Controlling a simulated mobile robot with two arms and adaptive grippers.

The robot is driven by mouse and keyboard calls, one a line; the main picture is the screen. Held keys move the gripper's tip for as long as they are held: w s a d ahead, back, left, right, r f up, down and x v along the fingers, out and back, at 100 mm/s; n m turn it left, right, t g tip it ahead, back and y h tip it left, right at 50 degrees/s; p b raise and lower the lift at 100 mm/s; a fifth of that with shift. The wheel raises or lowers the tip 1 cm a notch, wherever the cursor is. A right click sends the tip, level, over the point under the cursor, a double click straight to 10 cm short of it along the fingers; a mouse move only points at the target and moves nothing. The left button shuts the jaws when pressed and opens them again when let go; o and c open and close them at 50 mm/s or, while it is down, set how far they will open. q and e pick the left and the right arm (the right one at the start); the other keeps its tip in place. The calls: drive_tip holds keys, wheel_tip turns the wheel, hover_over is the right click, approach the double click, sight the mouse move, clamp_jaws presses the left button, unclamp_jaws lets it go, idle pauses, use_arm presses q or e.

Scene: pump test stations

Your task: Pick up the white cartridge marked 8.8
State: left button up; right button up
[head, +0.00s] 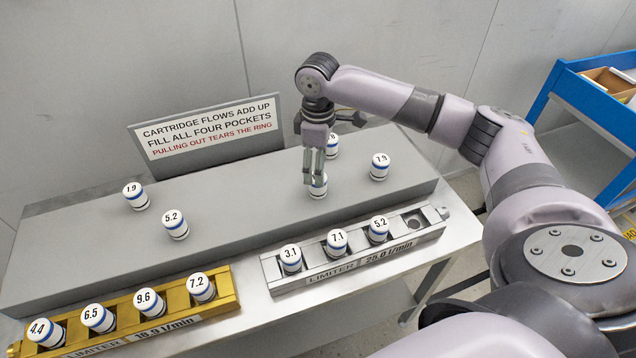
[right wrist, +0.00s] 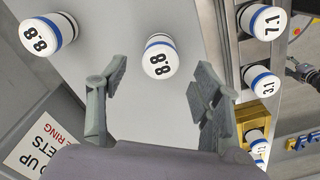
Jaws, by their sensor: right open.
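My right gripper (head: 314,176) is open above the grey raised bench top. A white cartridge with a blue band (head: 319,190) is just under its fingertips, its label partly covered in the head view. In the right wrist view this cartridge reads 8.8 (right wrist: 160,57). It stands between and just beyond the two open fingers (right wrist: 160,76), with gaps on both sides. A second cartridge marked 8.8 (right wrist: 48,33) stands farther left in that view. In the head view a cartridge (head: 332,147) behind the gripper is partly hidden. My left gripper is not in view.
Cartridges marked 1.9 (head: 135,197), 5.2 (head: 175,226) and 7.9 (head: 380,168) stand on the grey bench top (head: 250,200). The silver limiter (head: 330,276) holds 3.1, 7.1 and 5.2, with its right pocket empty. The brass limiter (head: 228,295) is full. A sign (head: 208,128) stands behind.

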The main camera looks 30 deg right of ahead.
drive_tip(key=shift+f, duration=0.35)
wheel_tip(320, 180, down, 4)
drive_tip(key=shift+r+p, duration=0.15)
drive_tip(key=shift+p, duration=0.45)
drive_tip(key=shift+f, duration=0.4)
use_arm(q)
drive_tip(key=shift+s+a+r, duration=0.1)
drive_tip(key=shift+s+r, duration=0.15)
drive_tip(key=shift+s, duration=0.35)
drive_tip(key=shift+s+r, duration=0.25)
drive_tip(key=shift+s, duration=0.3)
use_arm(e)
drive_tip(key=shift+a, duration=0.1)
drive_tip(key=c, duration=0.6)
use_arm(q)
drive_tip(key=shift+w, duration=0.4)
use_arm(e)
drive_tip(key=c, duration=0.7)
